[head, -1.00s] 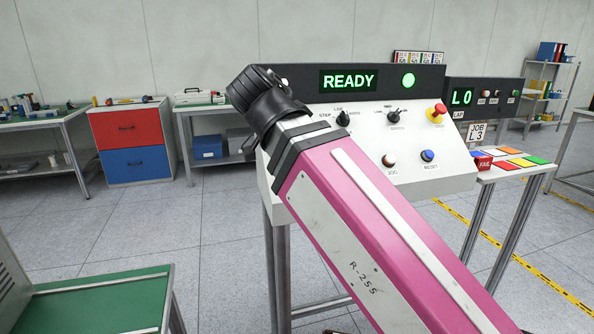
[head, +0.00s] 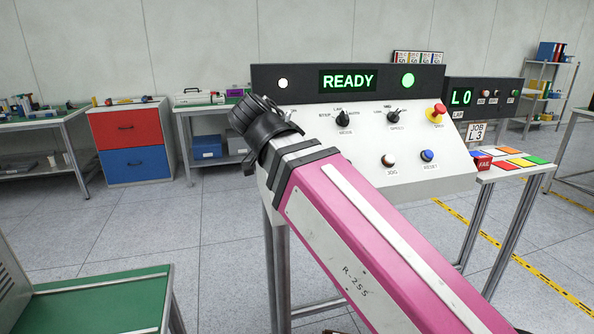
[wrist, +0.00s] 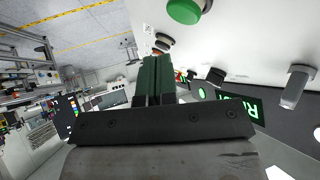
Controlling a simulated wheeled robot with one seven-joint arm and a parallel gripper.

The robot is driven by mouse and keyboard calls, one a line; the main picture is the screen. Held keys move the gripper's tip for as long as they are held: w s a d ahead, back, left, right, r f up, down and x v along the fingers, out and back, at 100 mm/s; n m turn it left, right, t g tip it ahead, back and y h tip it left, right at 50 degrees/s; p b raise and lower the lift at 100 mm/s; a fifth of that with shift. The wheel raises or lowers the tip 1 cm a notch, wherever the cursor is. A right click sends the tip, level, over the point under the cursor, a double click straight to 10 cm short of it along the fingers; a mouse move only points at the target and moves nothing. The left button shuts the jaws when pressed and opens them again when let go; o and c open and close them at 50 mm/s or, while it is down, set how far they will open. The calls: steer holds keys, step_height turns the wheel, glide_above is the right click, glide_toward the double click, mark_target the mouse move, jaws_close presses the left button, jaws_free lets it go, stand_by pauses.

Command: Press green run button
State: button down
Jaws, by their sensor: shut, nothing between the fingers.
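The control panel (head: 430,186) is a sloped white console with a black display strip reading READY. In the wrist view a large round green button (wrist: 184,10) stands out from the white panel face at the top edge, partly cut off. In the head view it is not seen, and my pink arm covers the panel's lower left. My gripper's dark fingers (wrist: 153,64) are together and empty in the wrist view, pointing up toward the panel, with the green button above and right of the tips. They appear apart from it. The fingertips are hidden in the head view.
The panel also holds a mode knob (head: 343,118), a speed knob (head: 393,117), a red stop button (head: 436,112), a jog button (head: 388,160) and a blue reset button (head: 427,156). A lit green lamp (head: 408,80) is on the strip. A green-topped bench (head: 100,295) stands at lower left.

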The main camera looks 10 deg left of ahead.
steer(key=shift+w+a+f, duration=0.25)
steer(key=shift+w+f, duration=0.25)
steer(key=shift+f, duration=0.2)
steer(key=shift+f, duration=0.1)
stand_by(1.6)
steer(key=shift+w+a+f, duration=0.15)
steer(key=shift+w+f, duration=0.05)
steer(key=shift+w, duration=0.05)
